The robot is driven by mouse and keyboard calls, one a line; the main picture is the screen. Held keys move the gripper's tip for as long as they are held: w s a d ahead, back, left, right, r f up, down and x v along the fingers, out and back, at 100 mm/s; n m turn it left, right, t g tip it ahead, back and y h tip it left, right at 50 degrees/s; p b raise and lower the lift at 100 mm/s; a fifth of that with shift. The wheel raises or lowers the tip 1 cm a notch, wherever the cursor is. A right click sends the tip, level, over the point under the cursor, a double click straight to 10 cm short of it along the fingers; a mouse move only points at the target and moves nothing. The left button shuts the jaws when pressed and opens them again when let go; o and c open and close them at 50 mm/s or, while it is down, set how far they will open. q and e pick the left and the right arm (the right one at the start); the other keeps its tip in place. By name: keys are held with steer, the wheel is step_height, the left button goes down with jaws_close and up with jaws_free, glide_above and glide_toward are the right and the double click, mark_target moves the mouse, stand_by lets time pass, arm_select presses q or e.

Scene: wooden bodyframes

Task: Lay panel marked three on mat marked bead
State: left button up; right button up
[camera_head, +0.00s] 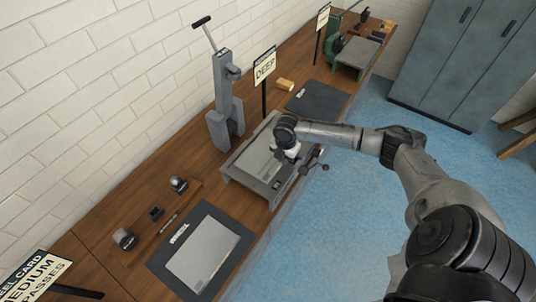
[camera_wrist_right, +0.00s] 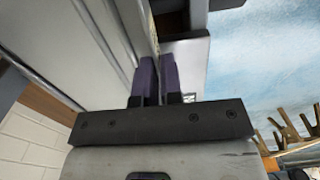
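A pale grey panel (camera_head: 259,162) lies on a low grey stand in the middle of the bench; its marking is too small to read. Another pale panel (camera_head: 203,254) lies on the dark mat (camera_head: 230,216) at the near end; the mat's lettering is not legible. A second dark mat (camera_head: 318,103) farther back looks bare. My right gripper (camera_head: 309,166) is at the right side of the stand, beside its panel. In the right wrist view its two dark fingers (camera_wrist_right: 158,80) are close together by a pale panel-like edge; whether they grip it is unclear. My left gripper is out of view.
A tall grey machine (camera_head: 222,105) stands behind the stand. A "DEEP" sign (camera_head: 265,65) and a "MEDIUM" sign (camera_head: 36,276) stand on posts. Small tools (camera_head: 125,238) and a wooden block (camera_head: 285,85) lie on the bench. Blue floor on the right is open before grey cabinets (camera_head: 470,50).

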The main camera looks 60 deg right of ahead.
jaws_close()
steer(key=shift+r, duration=0.2)
steer(key=shift+r+p, duration=0.3)
steer(key=shift+p, duration=0.3)
steer(key=shift+r+p, duration=0.75)
steer(key=shift+p, duration=0.3)
steer(key=shift+r+p, duration=0.3)
steer(key=shift+p, duration=0.1)
steer(key=shift+r, duration=0.1)
